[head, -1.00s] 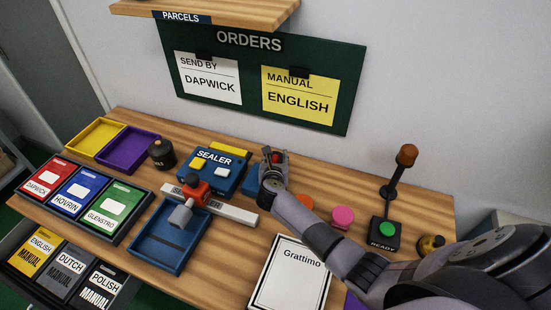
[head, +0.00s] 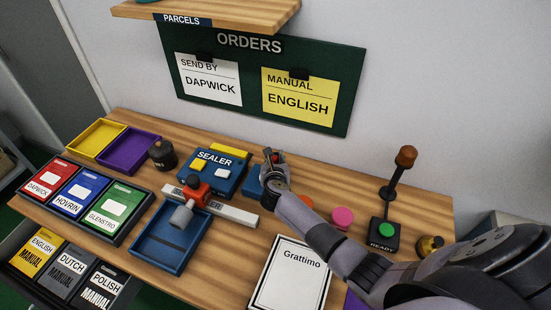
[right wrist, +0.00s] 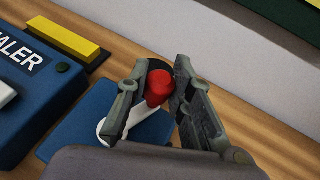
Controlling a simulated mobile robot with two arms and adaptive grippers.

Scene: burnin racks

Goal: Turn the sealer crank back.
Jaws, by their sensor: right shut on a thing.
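The blue sealer box (head: 212,170) stands on the bench with its name on top; its side also shows in the right wrist view (right wrist: 35,90). Beside it is a blue crank base (head: 251,187), with a pale crank arm (right wrist: 114,122) and a red knob (right wrist: 159,87). My right gripper (head: 273,156) is at the crank. In the right wrist view its two fingers (right wrist: 160,82) are on either side of the red knob and closed on it. The fingers and palm hide part of the crank arm and base. My left gripper is not in view.
A white Grattimo sheet (head: 302,252), a pink disc (head: 342,217) and a READY button box (head: 386,233) are near my right arm. The orders board (head: 348,95) is behind.

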